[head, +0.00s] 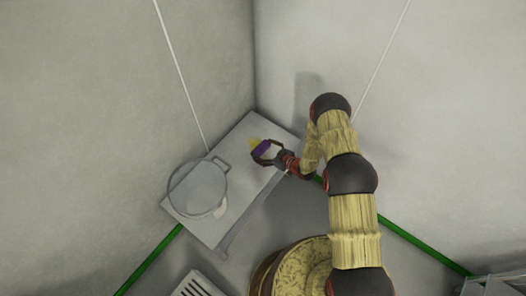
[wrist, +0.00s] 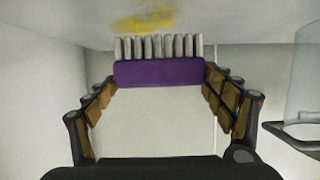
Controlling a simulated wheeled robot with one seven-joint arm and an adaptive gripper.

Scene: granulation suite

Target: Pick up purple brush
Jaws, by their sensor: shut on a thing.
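The purple brush (head: 263,147) is at the far end of the light table, between the fingers of my gripper (head: 267,153). In the wrist view the purple brush (wrist: 158,73) is a purple bar with a row of pale bristle tufts along its upper side. My gripper (wrist: 159,84) is shut on it, with one finger at each end of the bar. The bristles point toward the pale surface with a yellow smear. Whether the bristles touch that surface I cannot tell.
The light table (head: 234,150) stands in the wall corner. A large pot (head: 198,188) with a handle sits on its left part; a clear vessel edge (wrist: 308,90) shows at the wrist view's right. A yellow smear (wrist: 146,21) lies beside the brush. A vented grey box (head: 194,286) is at lower left.

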